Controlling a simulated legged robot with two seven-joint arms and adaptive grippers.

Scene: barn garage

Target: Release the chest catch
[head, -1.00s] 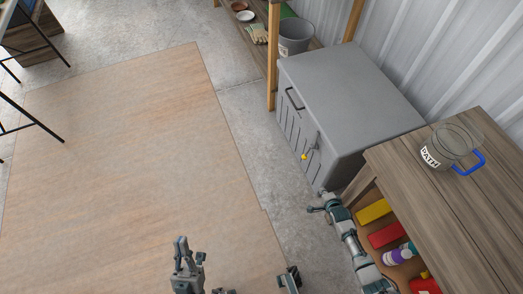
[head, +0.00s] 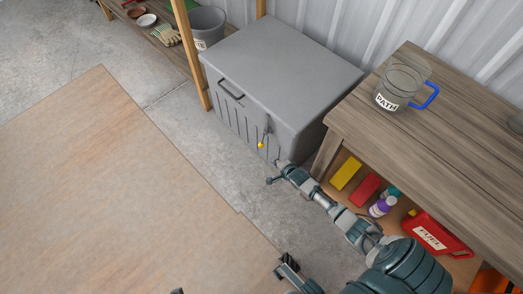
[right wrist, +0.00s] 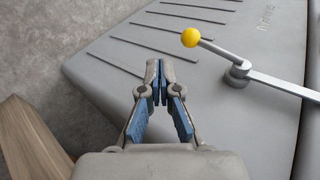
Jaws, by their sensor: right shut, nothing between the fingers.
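The grey chest (head: 282,66) stands against the wall with its lid shut. Its catch (head: 266,130) is on the front face, a metal lever with a yellow knob (head: 261,145) hanging low. In the right wrist view the yellow knob (right wrist: 191,37) and the lever's pivot (right wrist: 238,72) lie ahead and to the right of my fingertips. My right gripper (head: 278,163) is shut and empty, just below the knob in the head view and apart from it. Its closed fingertips (right wrist: 160,66) point along the chest's slotted front. Only a dark tip at the bottom edge may be my left gripper (head: 176,291).
A wooden table (head: 440,90) with a clear mug (head: 402,82) stands right of the chest, close to my right arm. Its shelf holds a red fuel can (head: 437,235) and bottles. A grey bucket (head: 207,26) and a wooden post stand left.

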